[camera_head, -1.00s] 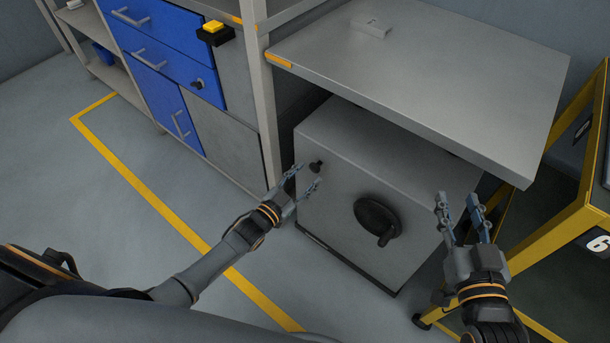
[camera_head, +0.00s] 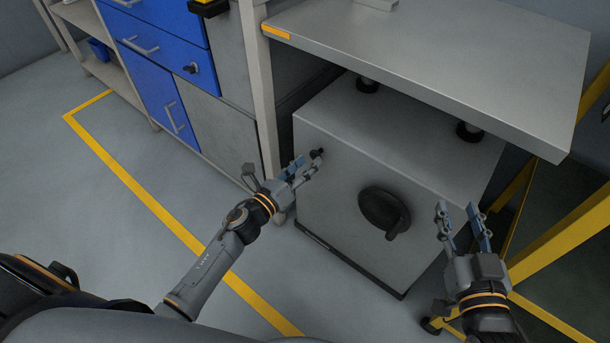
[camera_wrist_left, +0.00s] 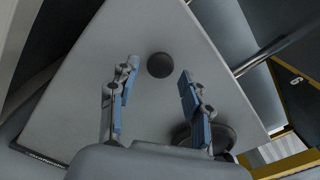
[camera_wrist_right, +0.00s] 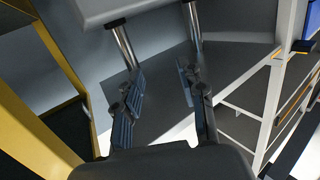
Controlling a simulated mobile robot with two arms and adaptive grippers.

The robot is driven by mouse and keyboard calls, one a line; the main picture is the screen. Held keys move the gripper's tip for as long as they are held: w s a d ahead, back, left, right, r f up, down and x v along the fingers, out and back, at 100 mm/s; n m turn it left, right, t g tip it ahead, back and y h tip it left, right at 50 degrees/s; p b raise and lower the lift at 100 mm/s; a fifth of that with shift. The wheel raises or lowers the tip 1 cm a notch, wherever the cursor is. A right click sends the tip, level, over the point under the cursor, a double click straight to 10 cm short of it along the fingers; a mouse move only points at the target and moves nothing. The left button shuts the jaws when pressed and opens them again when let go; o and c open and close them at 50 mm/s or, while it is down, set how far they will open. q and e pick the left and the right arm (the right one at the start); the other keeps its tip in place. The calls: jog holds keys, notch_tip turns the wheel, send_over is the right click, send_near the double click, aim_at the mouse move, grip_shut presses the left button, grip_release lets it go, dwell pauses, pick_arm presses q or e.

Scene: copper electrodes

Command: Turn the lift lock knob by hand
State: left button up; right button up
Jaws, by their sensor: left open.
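The lock knob (camera_head: 318,153) is a small, dark, round knob on the upper left of the grey lift box's front face (camera_head: 330,205). My left gripper (camera_head: 307,164) is open close to it. In the left wrist view the knob (camera_wrist_left: 160,65) lies between the open fingertips (camera_wrist_left: 159,75), apart from both in the picture; I cannot tell whether the fingers reach around it. A larger dark handwheel (camera_head: 383,207) with a crank grip sits to the knob's right. My right gripper (camera_head: 458,210) is open and empty in front of the box's right side.
The grey tabletop (camera_head: 430,60) overhangs the box, with posts (camera_head: 469,131) between them. A yellow frame (camera_head: 560,235) stands at the right. A blue drawer cabinet (camera_head: 165,45) stands at the left. The floor at left is clear, with a yellow line (camera_head: 150,210).

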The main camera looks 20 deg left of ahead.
pick_arm(q)
jog(key=shift+f+m, duration=0.2)
jog(key=shift+m, duration=0.7)
jog(key=shift+r, duration=0.25)
pick_arm(e)
jog(key=shift+f, duration=0.45)
jog(key=shift+f, duration=0.1)
pick_arm(q)
jog(key=shift+x, duration=1)
jog(key=c, duration=0.9)
pick_arm(e)
jog(key=shift+w+a+r+t, duration=0.1)
jog(key=shift+r+t, duration=0.2)
jog(key=shift+r, duration=0.25)
pick_arm(q)
jog(key=shift+o, duration=0.2)
